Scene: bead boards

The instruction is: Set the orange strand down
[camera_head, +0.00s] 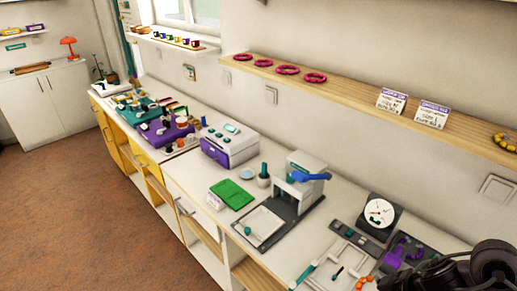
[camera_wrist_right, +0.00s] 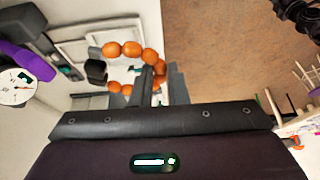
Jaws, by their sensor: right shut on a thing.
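The orange strand (camera_wrist_right: 131,48) is a curved loop of round orange beads in the right wrist view. My right gripper (camera_wrist_right: 155,80) is shut on it, and the beads curve out to the left of the fingers. Part of the strand is hidden behind the fingers. In the head view a few of its orange beads (camera_head: 366,281) show at the bottom edge, beside my dark right arm, over or near a white tray (camera_head: 316,268). I cannot tell the gap between beads and tray. My left gripper is not clearly in view.
A press-like machine (camera_head: 300,185), green cloth (camera_head: 231,194) and white-purple box (camera_head: 229,143) stand farther left. A wooden shelf (camera_head: 350,92) holds pink rings and cards.

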